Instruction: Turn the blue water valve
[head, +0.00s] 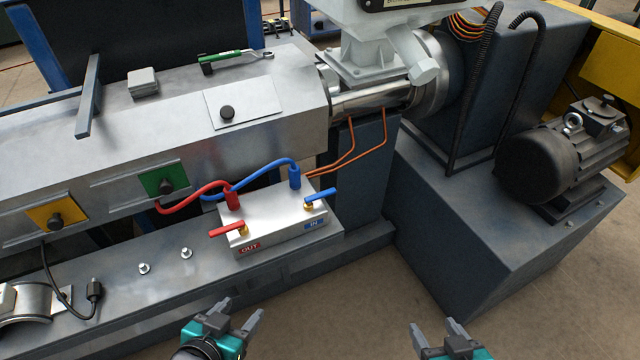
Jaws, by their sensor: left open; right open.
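The blue water valve (319,196) is a small blue lever on a brass stem, at the right end of a silver manifold box (275,213). It sits above a blue "IN" label. A red valve lever (227,229) is at the box's left end, above a red "OUT" label. My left gripper (238,317) is open and empty, low in the view, below and left of the blue valve. My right gripper (434,334) is open and empty at the bottom, below and right of the valve. Neither gripper touches the box.
A red hose (190,202) and a blue hose (250,171) join the box's top. Two bolts (186,252) stand on the ledge to its left. A black motor (545,165) sits on a grey base at right. The floor before the box is clear.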

